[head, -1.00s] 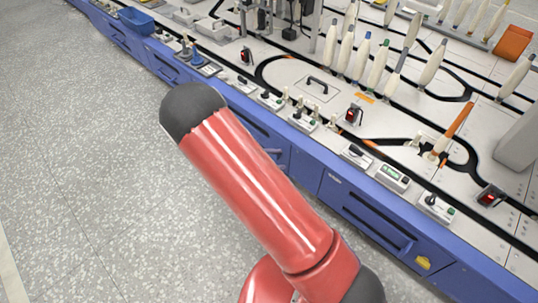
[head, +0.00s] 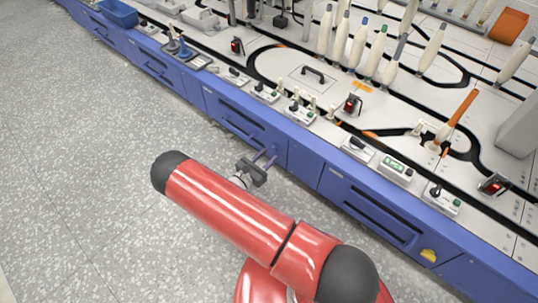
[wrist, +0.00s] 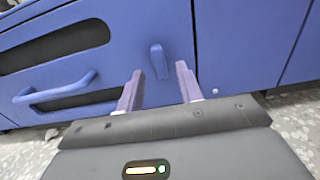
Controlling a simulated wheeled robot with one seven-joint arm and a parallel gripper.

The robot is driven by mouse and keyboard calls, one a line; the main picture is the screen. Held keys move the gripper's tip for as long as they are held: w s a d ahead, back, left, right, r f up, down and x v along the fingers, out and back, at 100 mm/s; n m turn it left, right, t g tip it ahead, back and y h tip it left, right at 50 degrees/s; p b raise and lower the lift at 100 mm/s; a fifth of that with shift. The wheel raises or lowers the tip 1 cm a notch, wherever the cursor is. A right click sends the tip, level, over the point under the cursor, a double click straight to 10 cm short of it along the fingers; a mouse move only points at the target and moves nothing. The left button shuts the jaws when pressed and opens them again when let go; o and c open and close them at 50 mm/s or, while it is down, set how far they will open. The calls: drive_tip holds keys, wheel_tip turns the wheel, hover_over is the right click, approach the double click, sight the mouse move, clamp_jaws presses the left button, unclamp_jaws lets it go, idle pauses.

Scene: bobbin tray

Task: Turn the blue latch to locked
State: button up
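The blue latch (wrist: 159,61) is a short rounded bar on a blue cabinet front, close to upright and slightly tilted in the wrist view. My gripper (wrist: 158,82) is open, with its two purplish fingers apart. The latch shows between and just beyond the fingertips, nearer the right finger, with nothing held. Contact cannot be told for sure, but the latch looks free. In the head view my gripper (head: 263,160) is at the blue cabinet front below the worktop edge. The latch cannot be made out clearly there.
A blue bar handle (wrist: 56,90) projects from the panel left of the latch, below a dark slot (wrist: 55,45). Above, the worktop (head: 300,75) carries bobbins, switches and a blue bin (head: 117,14). The grey floor (head: 90,170) before the cabinets is clear.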

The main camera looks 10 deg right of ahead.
drive_tip(key=shift+x, duration=0.9)
clamp_jaws()
